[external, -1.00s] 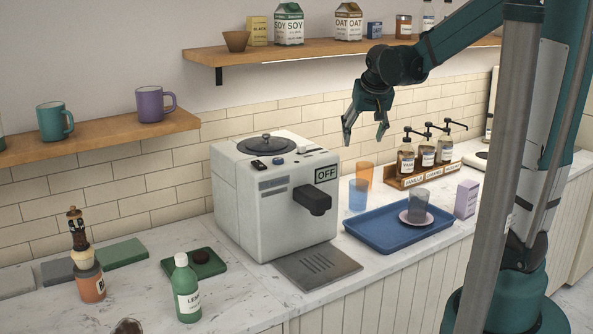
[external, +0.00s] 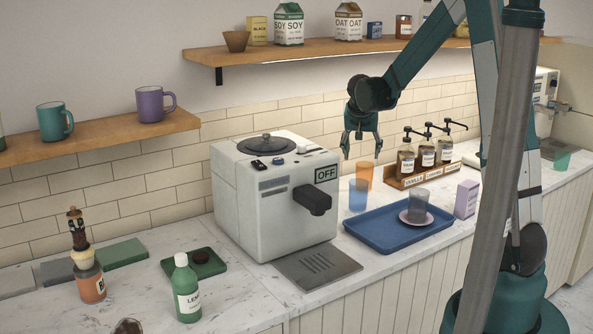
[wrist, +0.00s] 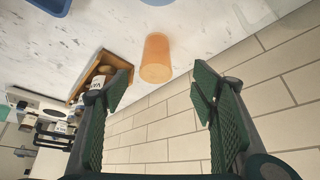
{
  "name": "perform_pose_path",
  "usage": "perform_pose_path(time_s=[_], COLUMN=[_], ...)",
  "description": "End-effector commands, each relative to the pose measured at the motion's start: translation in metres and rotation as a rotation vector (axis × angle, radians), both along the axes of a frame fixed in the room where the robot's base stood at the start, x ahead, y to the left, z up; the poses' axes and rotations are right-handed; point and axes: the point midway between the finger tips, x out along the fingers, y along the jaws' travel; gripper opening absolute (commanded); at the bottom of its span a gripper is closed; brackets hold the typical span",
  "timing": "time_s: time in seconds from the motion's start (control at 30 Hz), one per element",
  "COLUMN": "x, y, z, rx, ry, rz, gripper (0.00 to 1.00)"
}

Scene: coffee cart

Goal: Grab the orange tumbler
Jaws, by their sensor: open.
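The orange tumbler (external: 364,175) is translucent and stands upright on the counter by the tiled wall, behind a blue tumbler (external: 357,195). My gripper (external: 361,156) is open and empty, pointing down just above the orange tumbler in the external view. In the wrist view the orange tumbler (wrist: 156,58) shows ahead of the gap between my open fingers (wrist: 162,90), apart from both. The blue tumbler partly hides the orange one's lower part in the external view.
The syrup rack (external: 393,183) with pump bottles stands right of the tumbler. The coffee machine (external: 262,211) stands to the left; the tiled wall (external: 290,128) is close behind.

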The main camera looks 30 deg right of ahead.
Motion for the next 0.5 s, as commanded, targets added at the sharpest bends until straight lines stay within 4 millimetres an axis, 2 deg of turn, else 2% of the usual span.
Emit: perform_pose_path(time_s=[0.3,0.5], x=[0.03,0.038], y=[-0.039,-0.052], z=[-0.051,-0.07], rx=[-0.005,-0.007], ry=[0.0,0.0], rz=[-0.103,-0.14], gripper=[0.57,0.57])
